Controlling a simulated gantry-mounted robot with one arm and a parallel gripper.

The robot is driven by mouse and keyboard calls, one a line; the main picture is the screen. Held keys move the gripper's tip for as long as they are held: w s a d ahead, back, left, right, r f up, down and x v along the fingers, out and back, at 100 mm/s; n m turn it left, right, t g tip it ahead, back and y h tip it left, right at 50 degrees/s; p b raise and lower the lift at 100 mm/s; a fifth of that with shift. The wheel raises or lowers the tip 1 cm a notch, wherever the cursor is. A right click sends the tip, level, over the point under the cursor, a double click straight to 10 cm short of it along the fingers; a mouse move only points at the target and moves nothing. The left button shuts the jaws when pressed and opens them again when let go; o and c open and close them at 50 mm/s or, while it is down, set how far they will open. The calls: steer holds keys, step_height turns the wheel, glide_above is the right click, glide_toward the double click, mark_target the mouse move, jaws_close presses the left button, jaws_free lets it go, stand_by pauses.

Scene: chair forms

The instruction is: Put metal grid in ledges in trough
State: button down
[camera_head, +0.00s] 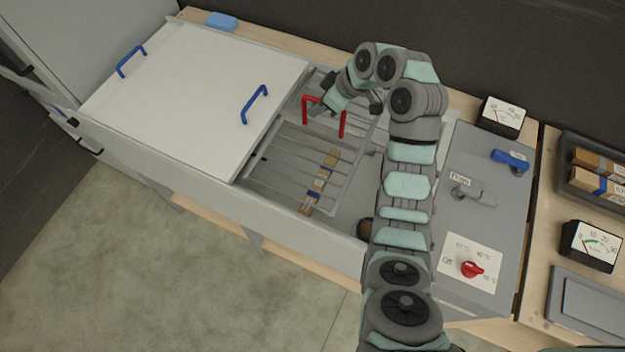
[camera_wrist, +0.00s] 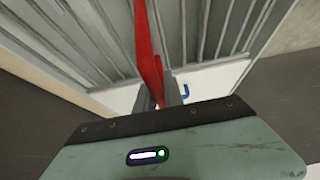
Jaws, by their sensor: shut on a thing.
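The metal grid (camera_head: 345,165), a grey frame with parallel bars, is at the open middle part of the trough (camera_head: 225,205), right of the white lid. Its red handle (camera_head: 342,124) stands up at the back. My gripper (camera_head: 318,110) is shut on the red handle. In the wrist view the red handle (camera_wrist: 147,45) runs between the fingers (camera_wrist: 160,97), with grid bars (camera_wrist: 215,35) on both sides. I cannot tell whether the grid rests on the ledges, which are largely hidden by the grid and my arm.
The white lid (camera_head: 195,85) with two blue handles covers the trough's left part. A wooden strip with blue bands (camera_head: 320,182) shows among the bars. A grey control panel with a red knob (camera_head: 471,269) is on the right. A blue sponge-like block (camera_head: 221,21) lies behind.

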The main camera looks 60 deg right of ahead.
steer(key=shift+w+f, duration=0.1)
steer(key=shift+f, duration=0.4)
step_height(320, 180, down, 27)
steer(key=b, duration=0.6)
steer(key=shift+f, duration=0.2)
steer(key=c, duration=1.5)
jaws_free()
steer(key=shift+o, duration=0.2)
steer(key=p+v, duration=0.1)
steer(key=v, duration=1.1)
